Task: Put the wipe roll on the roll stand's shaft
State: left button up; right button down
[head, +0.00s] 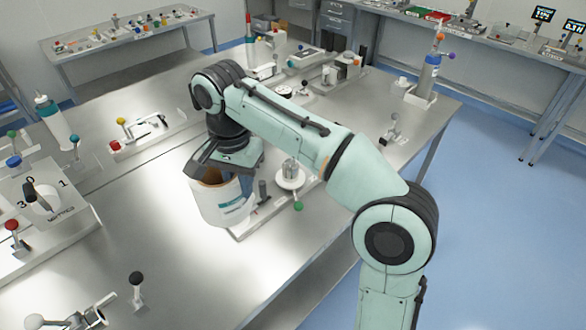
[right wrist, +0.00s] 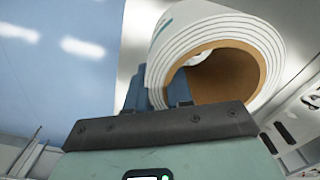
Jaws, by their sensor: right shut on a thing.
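The wipe roll (head: 222,205) is a white roll with a brown cardboard core and teal print on its side. It hangs tilted under my right gripper (head: 228,158), over the steel table. In the right wrist view, the roll (right wrist: 215,35) shows its layered end and open core, with the blue fingers of the right gripper (right wrist: 160,90) shut on its wall. The roll stand (head: 291,180) is just right of the roll, with a pale round disc and a short metal upright that looks like its shaft (head: 291,166). The roll is apart from that upright. My left gripper is out of view.
A dark grey post (head: 262,190) stands between roll and stand, and a green knob (head: 298,206) is in front. A switch box (head: 45,200) and several knobbed fixtures line the left. A bottle in a holder (head: 428,80) stands at the right edge.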

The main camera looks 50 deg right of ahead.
aim_at(291, 177)
jog(key=l+u, duration=0.2)
jog(key=l, duration=0.7)
jog(key=l+u, duration=0.2)
jog(key=l, duration=0.7)
jog(key=k, duration=0.05)
